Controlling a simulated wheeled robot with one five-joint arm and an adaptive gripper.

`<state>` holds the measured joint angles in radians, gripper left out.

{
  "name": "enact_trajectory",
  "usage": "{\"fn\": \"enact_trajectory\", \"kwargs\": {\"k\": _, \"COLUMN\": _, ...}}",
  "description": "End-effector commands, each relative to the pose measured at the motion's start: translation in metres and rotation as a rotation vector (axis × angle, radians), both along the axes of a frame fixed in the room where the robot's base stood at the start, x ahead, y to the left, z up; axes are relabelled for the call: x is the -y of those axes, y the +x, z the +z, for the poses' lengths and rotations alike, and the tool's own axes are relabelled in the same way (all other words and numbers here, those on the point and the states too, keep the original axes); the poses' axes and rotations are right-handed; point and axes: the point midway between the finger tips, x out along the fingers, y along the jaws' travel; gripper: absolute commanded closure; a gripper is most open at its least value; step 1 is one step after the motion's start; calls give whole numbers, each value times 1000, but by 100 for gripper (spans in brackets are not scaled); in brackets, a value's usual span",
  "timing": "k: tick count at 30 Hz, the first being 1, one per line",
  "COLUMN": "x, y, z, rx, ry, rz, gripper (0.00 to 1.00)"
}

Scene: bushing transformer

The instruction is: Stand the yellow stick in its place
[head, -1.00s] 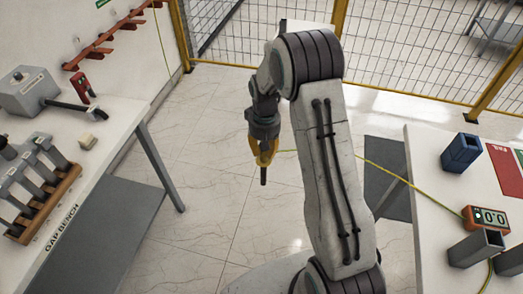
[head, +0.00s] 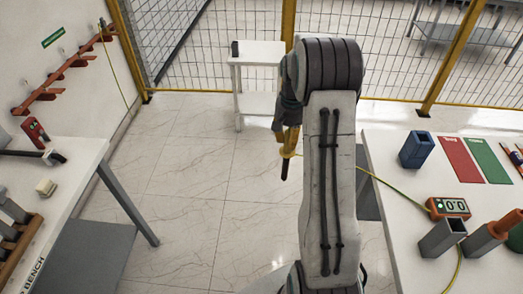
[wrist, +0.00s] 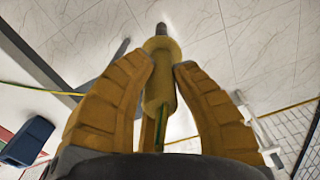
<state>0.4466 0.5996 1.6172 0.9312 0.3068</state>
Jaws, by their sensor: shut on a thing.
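My gripper (head: 289,140) is shut on the yellow stick (wrist: 160,85), out over the floor between the two benches. The stick has a yellow body with a collar and a dark tip, which points down in the head view (head: 285,169). A yellow-green cable runs from the stick to the right-hand table. On that table stand an upright blue square holder (head: 416,150), with an open top that looks empty, and a grey square holder (head: 441,238), also open. The blue holder also shows in the wrist view (wrist: 28,140).
The right-hand table (head: 396,205) also bears a red mat (head: 461,159), a green mat (head: 489,161), a 0.0 meter (head: 448,207) and an orange-red stick (head: 505,222) in a grey holder. A bench (head: 72,185) stands left. A small white table (head: 262,52) stands behind, before the fence.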

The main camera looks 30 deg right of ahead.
Motion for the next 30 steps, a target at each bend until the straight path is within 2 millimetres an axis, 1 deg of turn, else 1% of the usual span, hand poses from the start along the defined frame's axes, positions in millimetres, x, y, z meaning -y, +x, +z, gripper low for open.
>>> {"fn": "enact_trajectory", "kwargs": {"k": 1, "x": 16, "y": -6, "z": 9, "rx": 4, "ry": -2, "rz": -59, "gripper": 100}}
{"fn": "enact_trajectory", "kwargs": {"k": 3, "x": 35, "y": -16, "z": 19, "rx": 4, "ry": -2, "rz": -138, "gripper": 100}}
{"fn": "enact_trajectory", "kwargs": {"k": 8, "x": 74, "y": -42, "z": 42, "rx": 3, "ry": -2, "rz": -314, "gripper": 100}}
{"fn": "enact_trajectory", "kwargs": {"k": 15, "x": 127, "y": -89, "z": 76, "rx": 2, "ry": -3, "rz": -579, "gripper": 100}}
{"fn": "enact_trajectory", "kwargs": {"k": 17, "x": 139, "y": -102, "z": 85, "rx": 2, "ry": -3, "rz": -646, "gripper": 100}}
{"fn": "enact_trajectory", "kwargs": {"k": 21, "x": 163, "y": -135, "z": 105, "rx": 0, "ry": -3, "rz": -800, "gripper": 100}}
{"fn": "enact_trajectory", "kwargs": {"k": 26, "x": 187, "y": -176, "z": 128, "rx": 0, "ry": -3, "rz": -979, "gripper": 100}}
{"fn": "enact_trajectory", "kwargs": {"k": 30, "x": 203, "y": -214, "z": 149, "rx": 0, "ry": -5, "rz": -1136, "gripper": 100}}
